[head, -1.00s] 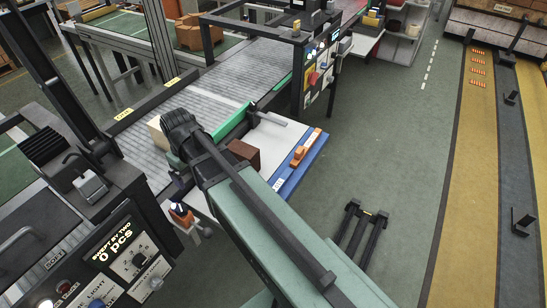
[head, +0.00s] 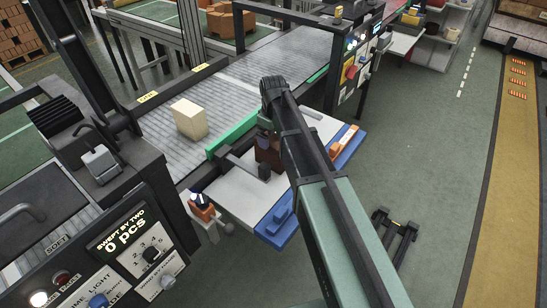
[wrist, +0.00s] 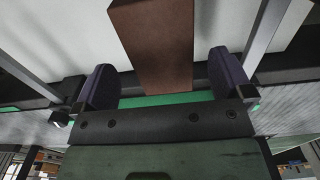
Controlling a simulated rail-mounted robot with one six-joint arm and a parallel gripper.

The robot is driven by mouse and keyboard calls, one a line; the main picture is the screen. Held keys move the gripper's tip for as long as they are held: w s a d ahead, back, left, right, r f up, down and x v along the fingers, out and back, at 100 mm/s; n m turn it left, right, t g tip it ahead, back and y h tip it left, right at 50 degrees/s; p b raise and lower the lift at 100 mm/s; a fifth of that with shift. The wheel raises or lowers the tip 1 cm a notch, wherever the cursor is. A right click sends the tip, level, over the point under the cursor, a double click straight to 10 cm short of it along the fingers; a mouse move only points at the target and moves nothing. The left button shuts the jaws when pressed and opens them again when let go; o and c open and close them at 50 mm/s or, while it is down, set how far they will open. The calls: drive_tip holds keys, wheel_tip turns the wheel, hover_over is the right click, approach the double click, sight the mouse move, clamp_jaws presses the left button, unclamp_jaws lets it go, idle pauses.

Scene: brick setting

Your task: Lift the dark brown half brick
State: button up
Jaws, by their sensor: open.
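The dark brown half brick (head: 268,155) lies on a white shelf (head: 246,196) beside the conveyor in the head view, partly hidden by my arm. In the wrist view the brick (wrist: 155,40) fills the top middle, its near end reaching between the fingers. My gripper (wrist: 164,80) is open, one dark finger on each side of the brick, with a narrow gap visible on both sides. In the head view my gripper (head: 264,142) is mostly hidden behind my arm.
A cream block (head: 189,119) stands on the roller conveyor (head: 228,88). A green strip (head: 232,134) edges the conveyor beside the shelf. Blue (head: 280,218) and orange (head: 347,137) pieces sit along the shelf's outer edge. A control panel (head: 137,255) stands at front left.

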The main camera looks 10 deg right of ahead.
sight(273, 139)
wheel_tip(273, 139, down, 6)
drive_tip(key=b, duration=0.5)
drive_tip(key=shift+a+r, duration=0.1)
drive_tip(key=shift+r, duration=0.4)
drive_tip(key=c, duration=1.4)
drive_tip(key=shift+r, duration=0.1)
